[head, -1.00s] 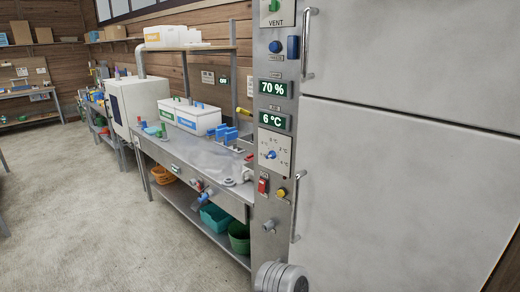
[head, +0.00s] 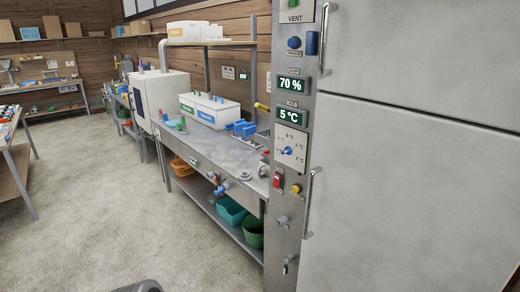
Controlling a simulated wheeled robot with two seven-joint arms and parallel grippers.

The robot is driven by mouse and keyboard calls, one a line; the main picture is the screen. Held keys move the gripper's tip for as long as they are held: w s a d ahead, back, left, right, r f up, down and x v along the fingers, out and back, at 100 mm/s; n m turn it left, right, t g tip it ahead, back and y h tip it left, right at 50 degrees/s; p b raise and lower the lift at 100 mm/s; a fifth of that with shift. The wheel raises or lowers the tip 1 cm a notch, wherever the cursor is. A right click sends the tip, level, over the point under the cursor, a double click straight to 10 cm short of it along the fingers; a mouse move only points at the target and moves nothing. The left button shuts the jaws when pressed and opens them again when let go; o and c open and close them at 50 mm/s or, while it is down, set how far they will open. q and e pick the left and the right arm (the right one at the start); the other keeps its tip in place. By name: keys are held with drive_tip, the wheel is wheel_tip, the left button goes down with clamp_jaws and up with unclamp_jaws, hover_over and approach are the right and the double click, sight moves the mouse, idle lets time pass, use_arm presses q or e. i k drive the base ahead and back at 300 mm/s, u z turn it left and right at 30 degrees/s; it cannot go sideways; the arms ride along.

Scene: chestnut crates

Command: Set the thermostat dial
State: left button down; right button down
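The thermostat dial (head: 287,151) is a small blue knob on a white square plate with temperature marks around it. The plate is on the grey control column left of the big white doors. I cannot tell exactly which mark the knob points at. Above it a green-lit display (head: 290,116) reads 5 °C.
A 70 % display (head: 292,84), a blue round knob (head: 294,42), a red switch (head: 278,179) and a yellow button (head: 296,188) share the column. A door handle (head: 310,200) stands out on the right. A steel workbench (head: 215,158) is left. The floor (head: 110,220) is clear.

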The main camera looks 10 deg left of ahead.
sight(288, 151)
drive_tip(key=u, duration=0.25)
drive_tip(key=k, duration=0.3)
drive_tip(key=u, duration=1.55)
drive_tip(key=i, duration=2.15)
drive_tip(key=z, duration=0.6)
drive_tip(key=i, duration=1.45)
drive_tip(key=z, duration=1.7)
drive_tip(key=i, duration=0.55)
drive_tip(key=z, duration=1.8)
